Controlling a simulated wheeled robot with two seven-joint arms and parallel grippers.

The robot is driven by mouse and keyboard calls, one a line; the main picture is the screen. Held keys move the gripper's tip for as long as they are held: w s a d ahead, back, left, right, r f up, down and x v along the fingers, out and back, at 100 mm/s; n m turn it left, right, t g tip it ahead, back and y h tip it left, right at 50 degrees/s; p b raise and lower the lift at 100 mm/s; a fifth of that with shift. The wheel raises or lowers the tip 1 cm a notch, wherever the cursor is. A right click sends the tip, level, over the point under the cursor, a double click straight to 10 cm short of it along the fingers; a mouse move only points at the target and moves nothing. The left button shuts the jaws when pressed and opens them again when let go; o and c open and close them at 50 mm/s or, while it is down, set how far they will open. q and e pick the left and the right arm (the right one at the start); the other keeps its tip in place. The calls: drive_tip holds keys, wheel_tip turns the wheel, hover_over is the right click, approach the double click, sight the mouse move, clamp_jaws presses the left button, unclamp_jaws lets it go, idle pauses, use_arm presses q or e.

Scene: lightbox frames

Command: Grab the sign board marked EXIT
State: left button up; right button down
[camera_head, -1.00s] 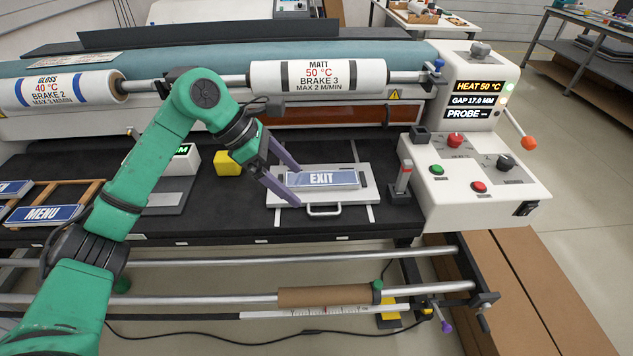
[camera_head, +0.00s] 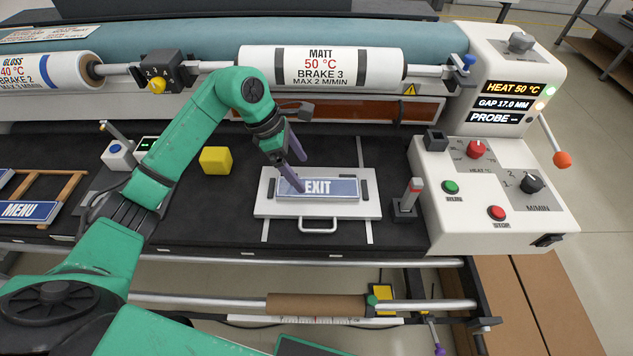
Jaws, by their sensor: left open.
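The EXIT sign board (camera_head: 330,188), a blue plate with white letters and a pale edge, lies flat on a white tray with a front handle (camera_head: 275,207) on the black bed. My left gripper (camera_head: 303,175) is open, its purple fingers pointing down over the left end of the sign. One finger covers part of the sign just left of the letters; the other is behind it. I cannot tell whether the fingers touch the sign. My right gripper is not in view.
A yellow block (camera_head: 215,160) sits left of the tray. The MENU sign (camera_head: 30,211) lies far left. The MATT roll (camera_head: 320,68) spans behind.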

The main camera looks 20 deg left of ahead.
sight(316, 187)
use_arm(q)
drive_tip(key=shift+w+d+f+p, duration=0.2)
drive_tip(key=shift+d+f+p, duration=0.15)
drive_tip(key=shift+f, duration=0.2)
drive_tip(key=shift+w+d+f+p, duration=0.15)
drive_tip(key=shift+d+f+p, duration=0.05)
drive_tip(key=shift+d+f, duration=0.25)
drive_tip(key=x, duration=0.2)
drive_tip(key=p+x, duration=0.1)
drive_tip(key=shift+w+d+f+p, duration=0.25)
drive_tip(key=shift+p, duration=0.05)
drive_tip(key=shift+f, duration=0.4)
drive_tip(key=shift+s+a, duration=0.15)
drive_tip(key=shift+s, duration=0.05)
drive_tip(key=c, duration=0.4)
drive_tip(key=shift+w, duration=0.1)
drive_tip(key=c, duration=1.1)
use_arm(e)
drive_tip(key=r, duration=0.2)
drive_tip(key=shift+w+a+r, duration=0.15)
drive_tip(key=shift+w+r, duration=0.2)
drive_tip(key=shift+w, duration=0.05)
